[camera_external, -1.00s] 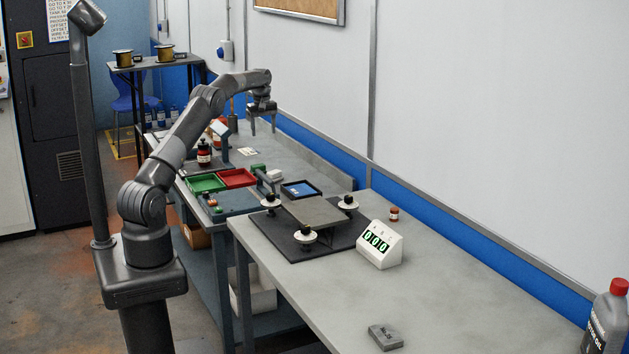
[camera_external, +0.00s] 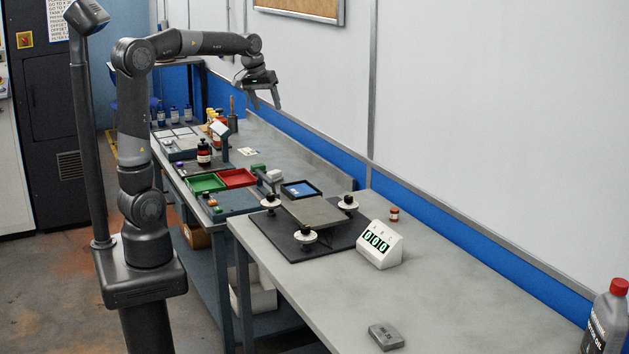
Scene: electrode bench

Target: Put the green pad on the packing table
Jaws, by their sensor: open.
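My gripper (camera_external: 263,101) is open and empty, high above the far part of the grey bench (camera_external: 465,262), with its fingers pointing down. I see no thing that I can clearly tell as the green pad. A small green block (camera_external: 258,168) lies on the bench beside a pale block, below my gripper. A green tray (camera_external: 206,183) sits left of a red tray (camera_external: 237,178). Which surface is the packing table I cannot tell. A small dark table stands at the back, mostly hidden behind my arm.
A dark plate fixture (camera_external: 290,243) with white round knobs and a counter box (camera_external: 380,245) stand mid-bench. The near bench is mostly clear, with a small grey block (camera_external: 385,337).

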